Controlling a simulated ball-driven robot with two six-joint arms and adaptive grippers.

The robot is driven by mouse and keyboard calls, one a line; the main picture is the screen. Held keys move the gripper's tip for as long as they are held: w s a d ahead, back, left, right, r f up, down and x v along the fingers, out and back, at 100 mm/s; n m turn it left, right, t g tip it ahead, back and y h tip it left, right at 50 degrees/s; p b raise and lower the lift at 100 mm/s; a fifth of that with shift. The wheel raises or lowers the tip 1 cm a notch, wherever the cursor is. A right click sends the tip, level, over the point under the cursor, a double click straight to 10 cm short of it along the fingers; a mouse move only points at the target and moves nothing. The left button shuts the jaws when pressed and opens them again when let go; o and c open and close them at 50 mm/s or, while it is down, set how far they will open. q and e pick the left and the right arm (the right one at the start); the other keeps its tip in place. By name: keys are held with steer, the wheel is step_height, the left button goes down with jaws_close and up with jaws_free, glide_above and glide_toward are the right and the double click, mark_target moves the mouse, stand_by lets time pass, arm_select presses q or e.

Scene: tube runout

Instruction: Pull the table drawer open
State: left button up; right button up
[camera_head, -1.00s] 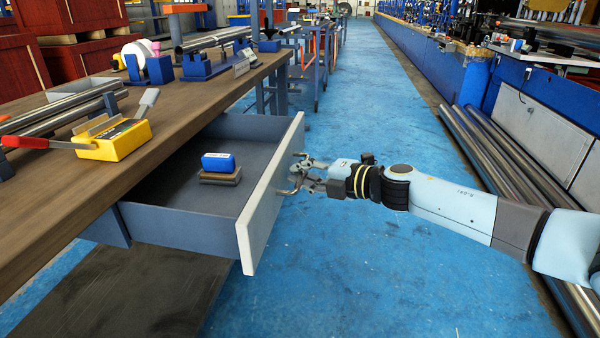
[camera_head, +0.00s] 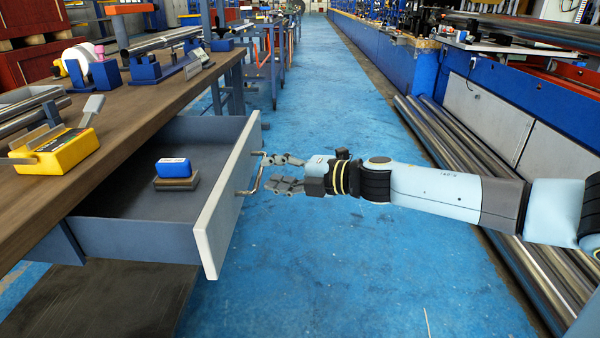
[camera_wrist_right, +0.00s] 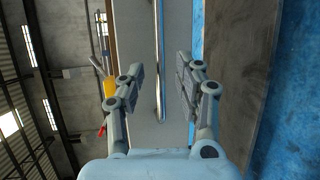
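The table drawer (camera_head: 95,236) stands pulled out from under the wooden table (camera_head: 120,120), its inside showing. Its pale front panel (camera_head: 212,230) carries a bent metal handle (camera_head: 255,175). The handle also shows as a long bar in the right wrist view (camera_wrist_right: 160,60). My right gripper (camera_head: 288,172) is open, its fingers spread, just off the front panel. Its fingertips are close to the handle, with the bar between the two fingers in the right wrist view (camera_wrist_right: 160,72). The fingers do not close on it. My left gripper is not in view.
A blue block (camera_head: 173,167) sits on a brown block (camera_head: 177,183) inside the drawer. A yellow tool (camera_head: 62,152) and metal tubes (camera_head: 30,115) lie on the table. Blue floor (camera_head: 330,270) is clear in front of the drawer; long pipes (camera_head: 450,150) lie at the right.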

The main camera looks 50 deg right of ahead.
steer(key=v, duration=0.8)
stand_by(0.4)
